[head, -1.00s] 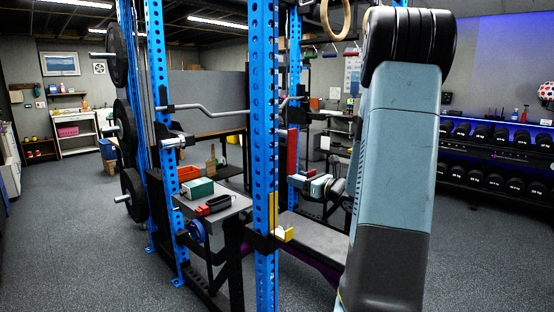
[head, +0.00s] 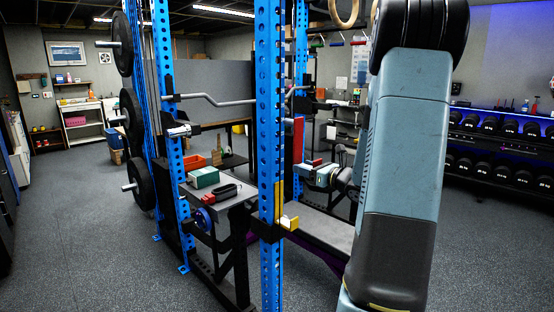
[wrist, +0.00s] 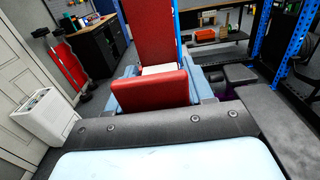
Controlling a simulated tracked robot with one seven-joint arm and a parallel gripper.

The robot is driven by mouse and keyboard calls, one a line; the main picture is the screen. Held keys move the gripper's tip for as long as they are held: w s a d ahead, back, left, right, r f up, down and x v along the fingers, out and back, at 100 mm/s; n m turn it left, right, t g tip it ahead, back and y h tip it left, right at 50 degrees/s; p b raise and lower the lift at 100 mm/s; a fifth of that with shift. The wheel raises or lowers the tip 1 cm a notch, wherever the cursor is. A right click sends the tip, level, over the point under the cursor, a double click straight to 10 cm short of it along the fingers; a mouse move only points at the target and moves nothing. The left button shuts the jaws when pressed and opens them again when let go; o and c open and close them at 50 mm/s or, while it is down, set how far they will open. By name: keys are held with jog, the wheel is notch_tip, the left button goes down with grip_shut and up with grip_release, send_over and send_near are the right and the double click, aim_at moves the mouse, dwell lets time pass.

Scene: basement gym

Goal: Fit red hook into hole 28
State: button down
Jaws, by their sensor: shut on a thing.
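The red hook has a tall red back plate (head: 298,143) and a lower red front lip with a pale liner between them. In the wrist view its back plate (wrist: 152,35) stands upright beyond the lip (wrist: 150,92). My gripper (head: 320,174) is shut on the lip; its blue-grey fingers (wrist: 160,85) show at both sides. The plate stands close to a far blue upright (head: 300,60), which also shows in the wrist view (wrist: 176,18). I cannot tell whether they touch. Hole 28 cannot be made out, and the hook's rear is hidden.
A yellow hook (head: 280,205) sits on the near blue upright (head: 268,120). A grey bench (head: 325,228) lies below my gripper. A barbell (head: 225,101) crosses the rack. A side table (head: 225,194) carries a green box (head: 204,177). Open floor lies left.

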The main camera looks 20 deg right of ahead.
jog(key=s+d+r, duration=0.1)
jog(key=s+r, duration=0.1)
jog(key=r, duration=0.8)
jog(key=s+r, duration=0.2)
jog(key=r, duration=0.8)
jog(key=shift+s+d, duration=0.4)
jog(key=x, duration=0.6)
jog(key=shift+w, duration=0.3)
jog(key=shift+a+f, duration=0.1)
